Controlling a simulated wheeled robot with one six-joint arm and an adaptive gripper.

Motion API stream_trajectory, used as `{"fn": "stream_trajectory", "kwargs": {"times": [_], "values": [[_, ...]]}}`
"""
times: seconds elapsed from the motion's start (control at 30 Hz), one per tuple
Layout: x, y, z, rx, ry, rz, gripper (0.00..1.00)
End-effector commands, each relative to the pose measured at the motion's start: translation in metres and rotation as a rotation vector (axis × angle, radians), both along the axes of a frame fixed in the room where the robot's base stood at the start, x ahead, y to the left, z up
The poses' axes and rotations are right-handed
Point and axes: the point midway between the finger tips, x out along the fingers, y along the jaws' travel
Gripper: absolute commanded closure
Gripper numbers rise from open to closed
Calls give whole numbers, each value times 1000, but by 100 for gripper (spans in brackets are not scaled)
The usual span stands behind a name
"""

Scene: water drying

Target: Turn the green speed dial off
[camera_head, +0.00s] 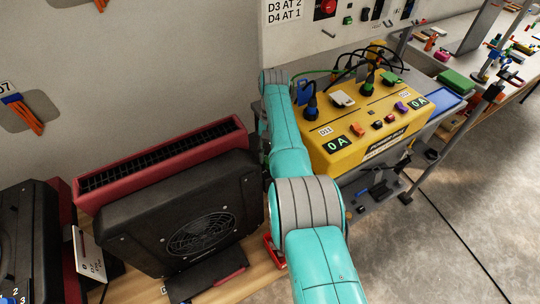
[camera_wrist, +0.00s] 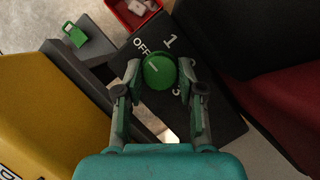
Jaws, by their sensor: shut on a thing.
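The green speed dial (camera_wrist: 159,72) is round and sits on a black panel (camera_wrist: 222,112) in the wrist view. In the head view my teal arm hides the gripper and the dial.
A yellow power box (camera_head: 368,134) with cables stands right of my arm. In the wrist view a red bin (camera_wrist: 128,14) and a green padlock-like piece (camera_wrist: 75,35) lie beyond the panel.

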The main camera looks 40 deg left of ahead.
Motion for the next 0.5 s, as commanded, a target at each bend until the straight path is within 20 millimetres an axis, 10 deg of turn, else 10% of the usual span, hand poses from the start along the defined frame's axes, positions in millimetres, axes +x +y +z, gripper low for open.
{"fn": "stream_trajectory", "kwargs": {"times": [0.07, 0.1, 0.13, 0.5], "values": [[1, 0, 0, 0, -1, 0, 96], [1, 0, 0, 0, -1, 0, 54], [0, 0, 0, 0, -1, -1, 51], [0, 0, 0, 0, 0, -1, 51]]}}
